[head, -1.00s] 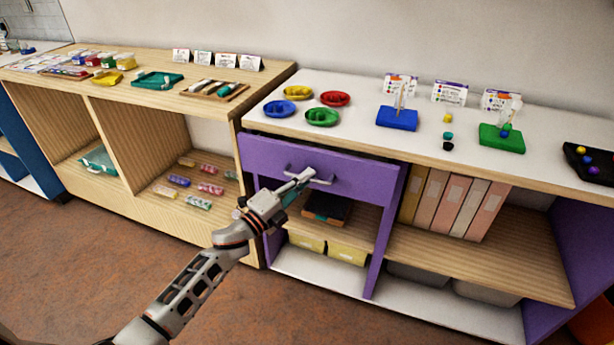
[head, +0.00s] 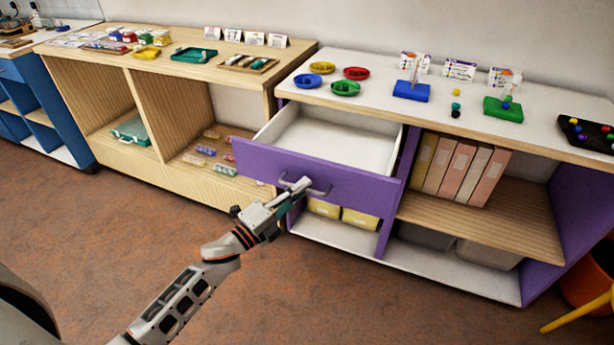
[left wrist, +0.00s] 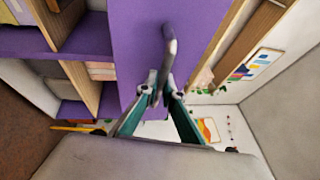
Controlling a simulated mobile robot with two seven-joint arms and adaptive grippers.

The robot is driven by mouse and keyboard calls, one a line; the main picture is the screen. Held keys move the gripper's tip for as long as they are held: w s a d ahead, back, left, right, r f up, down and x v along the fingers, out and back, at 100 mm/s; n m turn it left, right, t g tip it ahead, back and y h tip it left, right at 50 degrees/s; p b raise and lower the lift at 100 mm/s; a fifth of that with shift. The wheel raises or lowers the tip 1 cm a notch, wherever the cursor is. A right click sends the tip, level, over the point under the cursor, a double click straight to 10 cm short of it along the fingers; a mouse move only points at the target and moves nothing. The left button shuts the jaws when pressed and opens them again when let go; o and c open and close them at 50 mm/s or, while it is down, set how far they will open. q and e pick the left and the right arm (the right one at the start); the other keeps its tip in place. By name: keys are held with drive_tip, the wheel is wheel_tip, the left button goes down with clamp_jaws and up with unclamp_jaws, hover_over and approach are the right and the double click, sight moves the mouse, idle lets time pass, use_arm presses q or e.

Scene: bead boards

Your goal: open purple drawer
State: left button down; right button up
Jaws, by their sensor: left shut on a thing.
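The purple drawer (head: 345,185) in the white-topped unit stands well pulled out in the head view, and its white inside looks empty. Its grey bar handle (head: 318,190) is on the purple front. My left gripper (head: 301,187) is shut on the handle, in front of the drawer. In the left wrist view the purple drawer front (left wrist: 138,40) fills the upper middle, and the handle (left wrist: 168,55) runs down between the fingertips of the left gripper (left wrist: 162,92). My right gripper is not in view.
The white top (head: 440,107) holds coloured dishes, a blue board (head: 411,92), a green board (head: 503,110), beads and cards. Box files (head: 460,168) stand on the shelf right of the drawer. A wooden unit (head: 215,80) adjoins on the left. The brown floor (head: 400,300) in front is clear.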

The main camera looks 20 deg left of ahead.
use_arm(q)
drive_tip(key=shift+s+a, duration=0.1)
drive_tip(key=shift+s, duration=1.35)
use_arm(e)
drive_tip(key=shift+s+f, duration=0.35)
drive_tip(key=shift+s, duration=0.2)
use_arm(q)
drive_tip(key=c, duration=2.2)
unclamp_jaws()
drive_tip(key=shift+o, duration=0.2)
drive_tip(key=v, duration=1.2)
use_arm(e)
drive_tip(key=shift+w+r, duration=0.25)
